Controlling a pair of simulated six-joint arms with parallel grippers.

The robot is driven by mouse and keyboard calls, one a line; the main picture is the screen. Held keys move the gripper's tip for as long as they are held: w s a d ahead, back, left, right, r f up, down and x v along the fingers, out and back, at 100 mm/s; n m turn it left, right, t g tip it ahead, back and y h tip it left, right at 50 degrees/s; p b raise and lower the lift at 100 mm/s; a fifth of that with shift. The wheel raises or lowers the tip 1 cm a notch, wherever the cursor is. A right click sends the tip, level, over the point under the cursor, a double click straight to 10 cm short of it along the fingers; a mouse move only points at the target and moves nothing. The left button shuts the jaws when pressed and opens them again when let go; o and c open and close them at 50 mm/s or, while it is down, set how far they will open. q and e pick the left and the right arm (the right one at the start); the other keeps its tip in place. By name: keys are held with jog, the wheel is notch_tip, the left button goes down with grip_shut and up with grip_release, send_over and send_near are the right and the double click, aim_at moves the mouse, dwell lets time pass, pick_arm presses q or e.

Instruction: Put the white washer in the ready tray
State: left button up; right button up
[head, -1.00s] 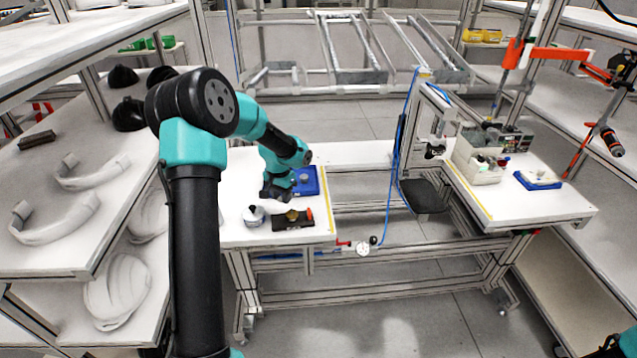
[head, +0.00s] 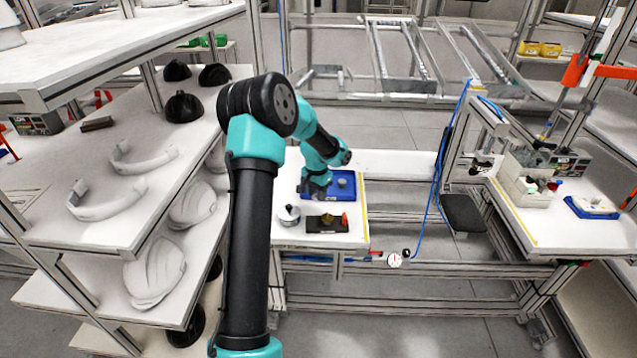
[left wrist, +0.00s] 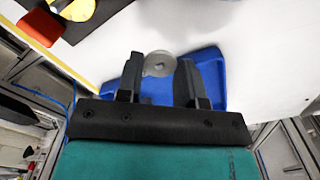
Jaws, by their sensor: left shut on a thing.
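The ready tray is the blue tray (head: 331,194) on the bench at the end of my left arm. It also shows behind the fingers in the left wrist view (left wrist: 206,68). My left gripper (head: 318,190) is at the tray's left part, partly covering it. In the left wrist view my left gripper (left wrist: 160,62) is shut on the pale washer (left wrist: 158,57), a disc with a hole held between the fingertips over the tray. I cannot tell whether the washer touches the tray. In the head view the gripper hides the grip. My right gripper is not in view.
A small grey piece (head: 342,182) stands in the tray. In front are a round white-and-dark part (head: 289,215) and a black holder (head: 322,226) with yellow and red pieces. Shelves with helmet shells (head: 153,271) stand left. Another bench (head: 560,234) stands right.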

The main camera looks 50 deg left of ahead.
pick_arm(q)
jog(key=w+a, duration=0.2)
jog(key=a, duration=0.1)
jog(key=w+a, duration=0.3)
jog(key=w+a+f, duration=0.1)
jog(key=w+a, duration=0.2)
jog(key=shift+w+a+f, duration=0.1)
jog(key=shift+a, duration=0.1)
jog(key=shift+f, duration=1.7)
jog(key=shift+f, duration=0.15)
jog(key=o, duration=0.7)
notch_tip(320, 180, up, 12)
jog(key=shift+r, duration=0.15)
